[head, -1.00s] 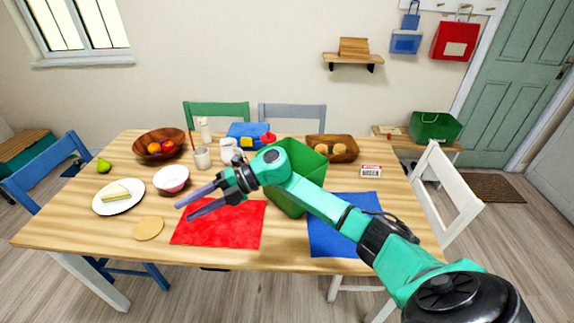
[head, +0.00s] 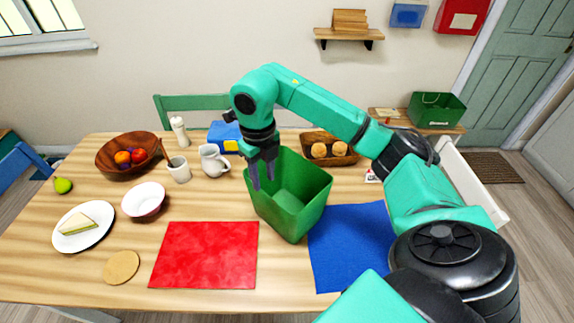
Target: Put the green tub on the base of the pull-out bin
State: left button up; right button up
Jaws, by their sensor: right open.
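The green tub (head: 305,203) stands upright and open-topped on the table, between the red mat and the blue mat. It looks empty. My right gripper (head: 263,185) points down at the tub's left rim, its two dark fingers apart with nothing held between them. The fingers overlap the rim in the picture; I cannot tell whether they straddle the wall or touch it. My left gripper is not in view. I see no pull-out bin that I can make out.
On the wooden table (head: 80,270) are a red mat (head: 205,255), a blue mat (head: 350,245), a white mug (head: 213,160), a bread tray (head: 343,157) and a fruit bowl (head: 117,165). A green box (head: 436,109) sits on a bench at the right.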

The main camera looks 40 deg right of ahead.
aim_at(266, 194)
jog(key=f+p, duration=0.1)
jog(key=f, duration=0.1)
jog(key=f+p, duration=0.1)
jog(key=f, duration=0.2)
jog(key=f+p, duration=0.1)
jog(key=f, duration=0.2)
jog(key=shift+w+d, duration=0.25)
jog(key=shift+w, duration=0.05)
jog(key=shift+f, duration=0.1)
jog(key=shift+w, duration=0.1)
grip_shut()
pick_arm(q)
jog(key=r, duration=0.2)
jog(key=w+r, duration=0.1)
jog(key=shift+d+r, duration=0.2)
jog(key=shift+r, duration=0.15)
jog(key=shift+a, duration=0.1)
